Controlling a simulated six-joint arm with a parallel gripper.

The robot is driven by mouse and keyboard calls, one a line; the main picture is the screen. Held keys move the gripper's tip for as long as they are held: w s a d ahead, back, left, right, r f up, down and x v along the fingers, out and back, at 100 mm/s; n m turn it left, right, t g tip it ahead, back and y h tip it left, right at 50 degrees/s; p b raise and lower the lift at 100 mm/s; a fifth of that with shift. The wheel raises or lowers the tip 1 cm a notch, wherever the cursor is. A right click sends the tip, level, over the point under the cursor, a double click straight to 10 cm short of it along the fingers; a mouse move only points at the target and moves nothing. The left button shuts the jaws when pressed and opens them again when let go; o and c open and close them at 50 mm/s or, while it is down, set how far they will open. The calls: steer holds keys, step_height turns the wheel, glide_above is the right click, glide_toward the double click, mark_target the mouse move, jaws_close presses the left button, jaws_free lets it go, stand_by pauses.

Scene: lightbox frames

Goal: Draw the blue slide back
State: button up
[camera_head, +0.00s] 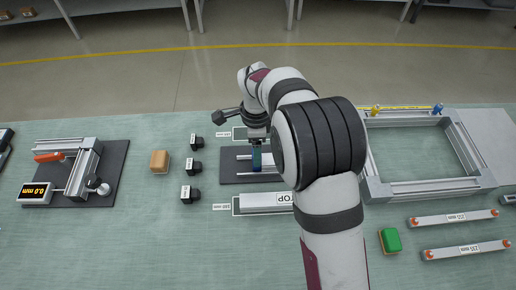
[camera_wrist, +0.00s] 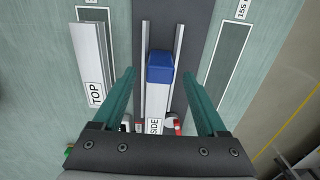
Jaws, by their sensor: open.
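The blue slide (camera_wrist: 160,68) sits between two thin metal rails on a dark base plate (camera_wrist: 193,20) in the wrist view. A pale bar labelled SIDE (camera_wrist: 156,108) lies in line with it, touching or almost touching it. My gripper (camera_wrist: 158,74) is open, its teal fingers on either side of the slide and bar, with gaps visible on both sides. In the head view my gripper (camera_head: 256,152) points down over the dark base plate (camera_head: 232,170); my arm hides the plate's right part, and a small blue patch shows at the fingers.
A bar labelled TOP (camera_head: 262,203) lies in front of the plate. Several black knobbed pieces (camera_head: 192,168) and a tan block (camera_head: 160,161) are left. A measuring fixture (camera_head: 80,170) stands far left. A metal frame (camera_head: 430,187) and green block (camera_head: 390,240) are right.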

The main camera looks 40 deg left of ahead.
steer(key=shift+f, duration=1.3)
steer(key=shift+c, duration=0.3)
jaws_close()
steer(key=shift+a, duration=0.1)
